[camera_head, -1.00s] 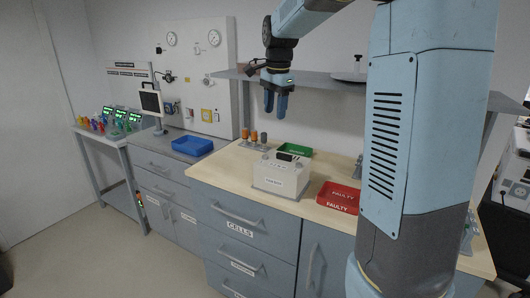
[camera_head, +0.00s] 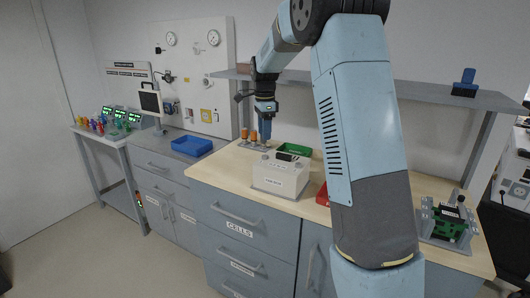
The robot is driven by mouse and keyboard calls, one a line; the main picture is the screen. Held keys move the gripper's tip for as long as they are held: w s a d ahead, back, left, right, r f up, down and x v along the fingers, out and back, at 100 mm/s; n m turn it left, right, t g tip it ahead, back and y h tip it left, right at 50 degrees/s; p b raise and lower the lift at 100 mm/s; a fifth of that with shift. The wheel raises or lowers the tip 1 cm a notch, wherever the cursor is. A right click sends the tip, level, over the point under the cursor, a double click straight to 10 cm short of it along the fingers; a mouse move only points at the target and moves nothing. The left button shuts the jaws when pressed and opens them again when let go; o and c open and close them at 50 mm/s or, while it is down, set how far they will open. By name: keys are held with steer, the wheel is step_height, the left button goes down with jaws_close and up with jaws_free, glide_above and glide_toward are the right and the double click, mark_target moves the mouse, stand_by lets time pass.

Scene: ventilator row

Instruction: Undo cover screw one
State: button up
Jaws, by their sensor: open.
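A white case (camera_head: 281,179) with a label on its front and a dark part on top stands on the wooden bench top. It may be the unit with the cover; no screw can be made out on it. My gripper (camera_head: 266,138) points down behind the case's left part in the picture, close to a small rack with orange-topped upright pieces (camera_head: 254,137). Its blue fingers are open, and I see nothing between them. I cannot tell whether they touch the rack. A green circuit board (camera_head: 447,219) sits in a grey fixture at the right end of the bench.
A green tray (camera_head: 295,149) lies behind the case. A red tray (camera_head: 322,195) is mostly hidden by my arm. A grey shelf (camera_head: 410,90) runs above the bench, with a blue item (camera_head: 465,82) on it. A blue bin (camera_head: 192,147) stands left.

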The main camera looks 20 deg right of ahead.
mark_target(265, 157)
step_height(265, 157, down, 9)
steer(key=shift+r, duration=0.2)
stand_by(0.3)
jaws_close()
